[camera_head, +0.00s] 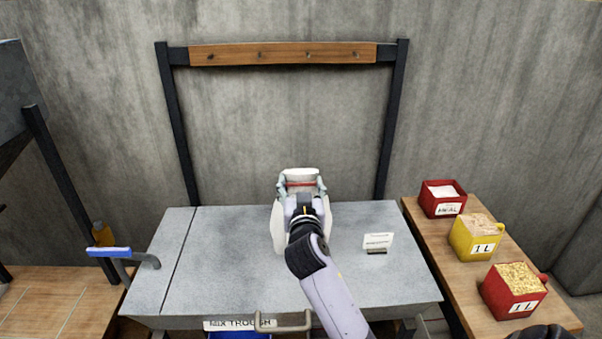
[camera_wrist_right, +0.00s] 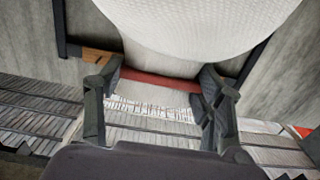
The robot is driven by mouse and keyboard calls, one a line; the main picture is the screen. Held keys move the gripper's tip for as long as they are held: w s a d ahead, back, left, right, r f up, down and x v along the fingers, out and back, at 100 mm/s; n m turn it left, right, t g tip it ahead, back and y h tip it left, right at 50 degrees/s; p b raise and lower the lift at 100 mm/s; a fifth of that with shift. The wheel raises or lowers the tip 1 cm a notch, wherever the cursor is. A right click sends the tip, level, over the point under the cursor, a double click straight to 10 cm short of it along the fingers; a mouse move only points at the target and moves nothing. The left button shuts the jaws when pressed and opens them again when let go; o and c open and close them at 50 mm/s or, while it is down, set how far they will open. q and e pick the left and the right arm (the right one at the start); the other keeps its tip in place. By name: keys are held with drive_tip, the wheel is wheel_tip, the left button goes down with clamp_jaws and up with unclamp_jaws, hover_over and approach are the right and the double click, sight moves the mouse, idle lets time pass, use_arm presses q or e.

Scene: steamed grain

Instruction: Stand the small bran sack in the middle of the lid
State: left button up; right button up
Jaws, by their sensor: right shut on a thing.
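The small bran sack (camera_head: 279,232) is white with a red band near its top. My right gripper (camera_head: 302,187) is shut on it just around the banded neck, and my arm hides much of its front. In the right wrist view the white sack (camera_wrist_right: 200,25) fills the top, with the red band between the fingers of my right gripper (camera_wrist_right: 160,95). The lid (camera_head: 225,270) is a flat grey slab. The sack shows over about its middle, towards the back; whether its base touches the lid I cannot tell. My left gripper is not in view.
A small white card (camera_head: 378,240) stands on the lid to the right. A wooden side table (camera_head: 425,232) holds a red meal box (camera_head: 430,205), a yellow box (camera_head: 460,240) and a red grain box (camera_head: 497,300). A blue-handled item (camera_head: 108,252) is at the left edge.

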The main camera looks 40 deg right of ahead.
drive_tip(key=shift+r, duration=0.3)
drive_tip(key=shift+f, duration=2.05)
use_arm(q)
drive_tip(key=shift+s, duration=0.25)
use_arm(e)
drive_tip(key=o, duration=1.6)
drive_tip(key=shift+f, duration=0.4)
drive_tip(key=o, duration=0.3)
drive_tip(key=shift+s+a+r, duration=0.1)
drive_tip(key=shift+s+a, duration=0.05)
drive_tip(key=shift+s, duration=0.05)
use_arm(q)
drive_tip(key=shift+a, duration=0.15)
use_arm(e)
drive_tip(key=shift+o, duration=0.2)
drive_tip(key=shift+w, duration=0.1)
